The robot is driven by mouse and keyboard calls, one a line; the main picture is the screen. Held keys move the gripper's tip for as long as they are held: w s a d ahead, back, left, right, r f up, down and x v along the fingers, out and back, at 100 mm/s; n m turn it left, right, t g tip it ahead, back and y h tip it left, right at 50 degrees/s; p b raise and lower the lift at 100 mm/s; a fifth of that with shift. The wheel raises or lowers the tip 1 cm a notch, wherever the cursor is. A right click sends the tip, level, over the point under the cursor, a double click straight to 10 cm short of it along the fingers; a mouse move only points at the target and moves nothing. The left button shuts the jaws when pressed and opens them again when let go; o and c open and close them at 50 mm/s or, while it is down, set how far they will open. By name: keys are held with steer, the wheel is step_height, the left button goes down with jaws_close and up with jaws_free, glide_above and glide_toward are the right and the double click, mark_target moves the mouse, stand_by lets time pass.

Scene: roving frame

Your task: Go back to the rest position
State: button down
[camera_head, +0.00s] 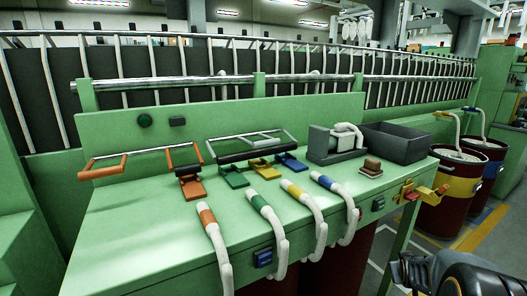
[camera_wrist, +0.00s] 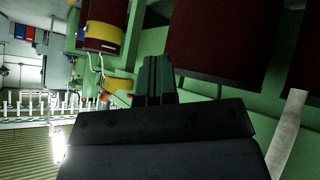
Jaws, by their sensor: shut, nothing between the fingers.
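My gripper (camera_wrist: 157,62) shows in the wrist view, its two dark fingers together with nothing between them. Its wide dark body fills the lower middle of that view. Dark red drums and green machine parts lie beyond the fingers, with no clear contact. In the head view, black parts of my arm show at the lower right corner, in front of the green bench (camera_head: 140,235) and off its right end. The fingertips cannot be made out there.
The bench holds a dark grey bin (camera_head: 396,143), a grey block with a white pipe (camera_head: 335,145), a brown block (camera_head: 371,168), coloured pedals and white pipes with coloured bands. Floor shows between bench and drums.

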steer(key=s+a+r+g+y+p, duration=0.1)
steer(key=s+a+r+p, duration=0.4)
steer(key=a+r, duration=0.3)
steer(key=s+a+r+g+y+p, duration=0.1)
steer(key=s+a+r+y+p, duration=0.1)
steer(key=s+a+r+p, duration=0.3)
steer(key=s+a+r+n+g+y+p, duration=0.1)
steer(key=s+a+r+p, duration=0.4)
steer(key=a+r, duration=0.5)
steer(key=shift+a+r+g+y+p, duration=0.4)
steer(key=shift+a+g+p, duration=0.2)
steer(key=shift+a+p, duration=0.3)
